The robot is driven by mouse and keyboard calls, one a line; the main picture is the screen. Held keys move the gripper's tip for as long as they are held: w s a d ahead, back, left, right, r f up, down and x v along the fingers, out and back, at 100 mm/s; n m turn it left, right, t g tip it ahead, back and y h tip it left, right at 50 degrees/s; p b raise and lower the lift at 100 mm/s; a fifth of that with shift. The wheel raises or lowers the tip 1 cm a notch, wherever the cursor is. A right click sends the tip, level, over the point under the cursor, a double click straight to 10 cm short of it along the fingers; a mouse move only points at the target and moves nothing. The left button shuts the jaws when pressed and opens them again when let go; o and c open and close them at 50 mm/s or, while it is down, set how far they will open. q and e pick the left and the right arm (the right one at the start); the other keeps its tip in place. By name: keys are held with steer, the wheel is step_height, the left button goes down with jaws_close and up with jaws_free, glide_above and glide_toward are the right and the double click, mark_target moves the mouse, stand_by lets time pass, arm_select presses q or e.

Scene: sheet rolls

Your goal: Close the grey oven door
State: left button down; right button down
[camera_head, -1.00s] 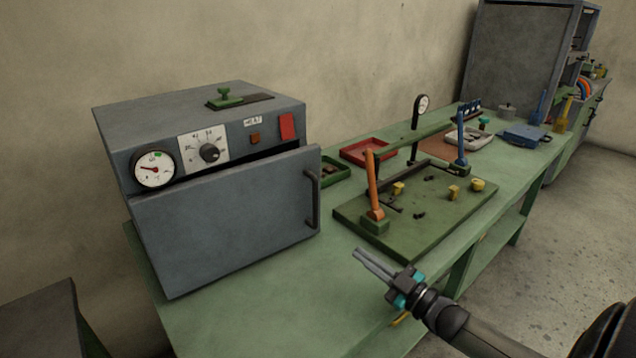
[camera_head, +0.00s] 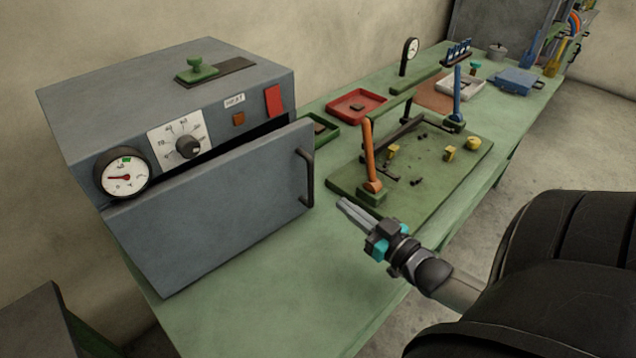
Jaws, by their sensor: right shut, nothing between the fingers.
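The grey oven (camera_head: 170,90) stands on the left part of the green bench in the head view. Its grey door (camera_head: 215,205) stands ajar, with a dark gap along its top and right side. A dark vertical handle (camera_head: 308,178) is on the door's right edge. My right gripper (camera_head: 342,205) is shut and empty. It is to the right of the handle and apart from it, above the bench near the green board. My left gripper is not in view.
A green board (camera_head: 440,178) with an orange lever (camera_head: 369,155) and a blue lever (camera_head: 457,95) lies right of the oven. A red tray (camera_head: 357,104) and a small green tray (camera_head: 322,130) sit behind. The bench (camera_head: 285,290) is bare in front of the door.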

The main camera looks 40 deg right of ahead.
steer(key=w+b, duration=0.1)
steer(key=w, duration=0.8)
steer(key=shift+w+b, duration=0.25)
steer(key=shift+b, duration=0.05)
steer(key=w, duration=0.1)
steer(key=w+b, duration=0.1)
steer(key=w, duration=0.1)
steer(key=shift+w+d+r, duration=0.1)
steer(key=shift+w+r, duration=0.1)
steer(key=shift+r, duration=0.05)
stand_by(0.3)
